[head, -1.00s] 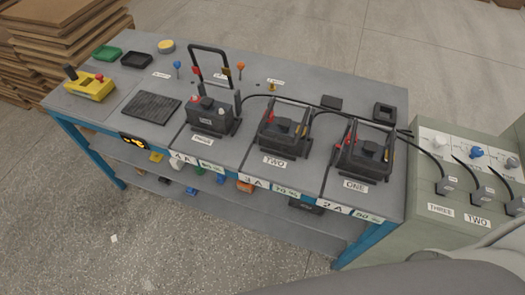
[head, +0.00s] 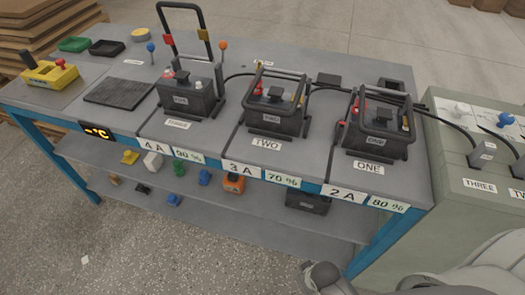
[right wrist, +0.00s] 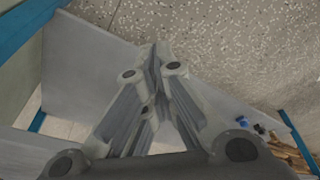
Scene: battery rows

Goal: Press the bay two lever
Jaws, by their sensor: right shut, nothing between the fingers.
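Bay two's black battery (head: 272,116) sits on the bench behind the TWO label (head: 267,144). A black handle frame (head: 290,73) lies low around it, and red and white terminals show on it. On the green-grey cabinet at the right, a dark block with a cable (head: 483,153) stands by a THREE label; the one by the TWO label (head: 517,195) is cut off by the picture edge. My right gripper (right wrist: 160,52) is shut and empty in the right wrist view, over the floor beside the bench. My left gripper is not in view.
Bay three's battery (head: 188,98) has its handle frame upright; bay one's (head: 376,136) has it low. Black cables run behind the batteries to the cabinet (head: 455,195). A yellow tool (head: 49,72) and black mat (head: 120,91) lie left. The lower shelf (head: 200,200) holds small objects.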

